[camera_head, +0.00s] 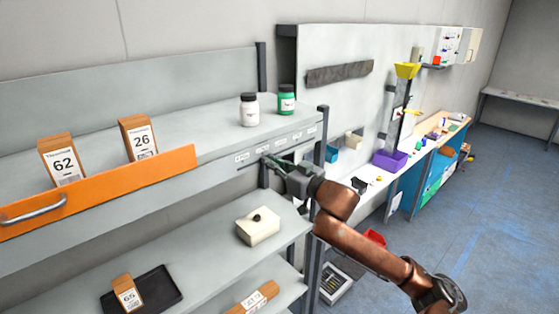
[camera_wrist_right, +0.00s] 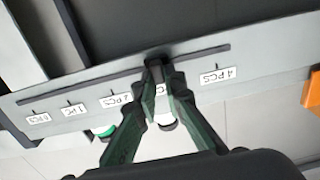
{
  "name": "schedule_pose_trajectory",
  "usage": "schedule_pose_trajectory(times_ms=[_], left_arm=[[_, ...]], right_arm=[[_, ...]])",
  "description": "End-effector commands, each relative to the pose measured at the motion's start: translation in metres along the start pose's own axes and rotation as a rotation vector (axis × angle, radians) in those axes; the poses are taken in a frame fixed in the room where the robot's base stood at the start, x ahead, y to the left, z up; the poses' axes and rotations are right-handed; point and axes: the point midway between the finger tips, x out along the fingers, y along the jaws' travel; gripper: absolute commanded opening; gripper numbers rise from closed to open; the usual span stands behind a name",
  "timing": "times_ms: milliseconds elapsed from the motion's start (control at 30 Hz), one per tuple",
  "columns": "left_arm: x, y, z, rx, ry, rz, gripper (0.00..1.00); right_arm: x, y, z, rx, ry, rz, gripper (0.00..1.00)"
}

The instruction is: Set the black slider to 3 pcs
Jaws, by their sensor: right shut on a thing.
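The black slider (camera_wrist_right: 155,58) sits on the dark slot of the grey shelf edge in the right wrist view. My right gripper (camera_wrist_right: 158,76) is shut on it, with its fingers in front of a mostly hidden label (camera_wrist_right: 162,90). That label lies between the "2 PCS" label (camera_wrist_right: 116,100) and the "4 PCS" label (camera_wrist_right: 215,76); only part of its text shows. In the head view, my right gripper (camera_head: 277,164) is at the shelf's front edge, and the slider cannot be made out there. My left gripper is out of view.
A white bottle (camera_head: 249,111) and a green bottle (camera_head: 287,101) stand on the shelf above the labels. An orange panel (camera_head: 105,195) with a handle is to the left. A cream block (camera_head: 258,228) with a dark knob lies on the shelf below.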

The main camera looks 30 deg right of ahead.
Motion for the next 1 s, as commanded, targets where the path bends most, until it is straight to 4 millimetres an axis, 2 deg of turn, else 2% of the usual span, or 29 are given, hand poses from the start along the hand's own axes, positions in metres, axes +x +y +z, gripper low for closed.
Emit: schedule_pose_trajectory(times_ms=[167, 200, 433, 767, 867, 1000], left_arm=[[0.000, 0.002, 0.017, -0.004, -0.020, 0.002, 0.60], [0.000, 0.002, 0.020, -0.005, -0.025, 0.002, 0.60], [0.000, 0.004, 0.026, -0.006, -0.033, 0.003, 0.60], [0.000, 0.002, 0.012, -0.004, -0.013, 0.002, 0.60], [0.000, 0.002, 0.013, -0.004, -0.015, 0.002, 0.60], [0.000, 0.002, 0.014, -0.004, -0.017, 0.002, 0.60]], right_arm=[[-0.001, 0.000, -0.001, -0.001, 0.004, 0.000, 0.00], [-0.001, 0.000, -0.001, -0.001, 0.004, 0.000, 0.11], [-0.002, 0.002, -0.001, -0.001, 0.003, 0.003, 0.27], [-0.004, 0.002, 0.000, 0.000, 0.002, 0.004, 0.28], [-0.012, 0.002, 0.001, 0.000, 0.001, 0.004, 0.28], [-0.035, 0.002, 0.002, 0.000, -0.001, 0.004, 0.28]])
